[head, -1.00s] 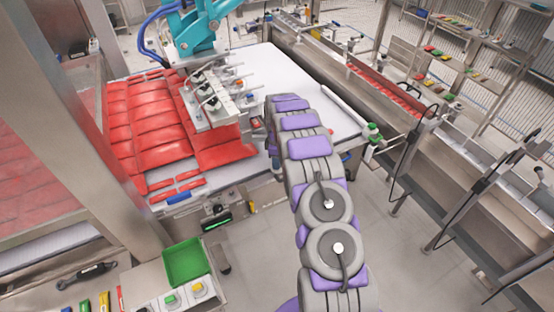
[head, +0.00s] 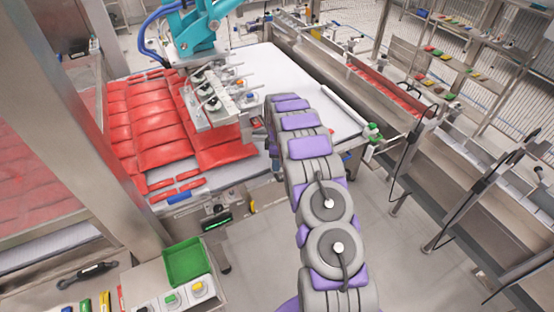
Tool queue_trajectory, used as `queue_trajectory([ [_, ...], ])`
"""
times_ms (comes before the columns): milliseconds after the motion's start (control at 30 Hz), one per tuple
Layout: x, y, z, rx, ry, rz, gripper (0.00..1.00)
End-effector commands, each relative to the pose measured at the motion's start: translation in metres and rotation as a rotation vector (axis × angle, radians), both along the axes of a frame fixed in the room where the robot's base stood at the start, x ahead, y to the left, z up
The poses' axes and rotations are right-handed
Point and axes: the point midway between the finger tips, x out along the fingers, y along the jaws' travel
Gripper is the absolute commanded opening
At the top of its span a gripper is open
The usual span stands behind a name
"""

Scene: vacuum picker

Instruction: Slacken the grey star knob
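The vacuum picker head (head: 215,97) is a pale grey block with several fittings and hoses on top. It hangs from a teal arm (head: 196,38) over the red packs. An orange knob (head: 239,84) and a blue-topped knob (head: 250,96) show at its right side. I cannot make out a grey star knob for certain; it is too small or hidden. My grey and purple arm reaches up the middle of the head view, its far end just right of the picker head. My gripper is hidden behind my own arm links, so its fingers and any contact do not show.
Red packs (head: 160,120) lie on the white conveyor (head: 335,135). A steel post (head: 75,130) stands at left. A green bin (head: 186,262) and a button box (head: 185,296) are at lower left. Steel channels run along the right. The floor (head: 255,250) beside my arm is clear.

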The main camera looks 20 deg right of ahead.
Motion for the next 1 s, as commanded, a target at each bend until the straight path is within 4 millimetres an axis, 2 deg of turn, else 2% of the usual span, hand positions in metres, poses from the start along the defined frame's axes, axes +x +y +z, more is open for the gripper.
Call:
queue_trajectory([
  [233, 0.0, 0.0, 0.001, 0.001, 0.001, -0.001, 0.65],
  [367, 0.0, 0.0, 0.01, 0.001, 0.001, -0.001, 0.65],
  [467, 0.0, 0.0, 0.026, 0.001, 0.001, -0.001, 0.65],
  [1000, 0.002, -0.001, 0.143, -0.001, -0.003, 0.0, 0.65],
])
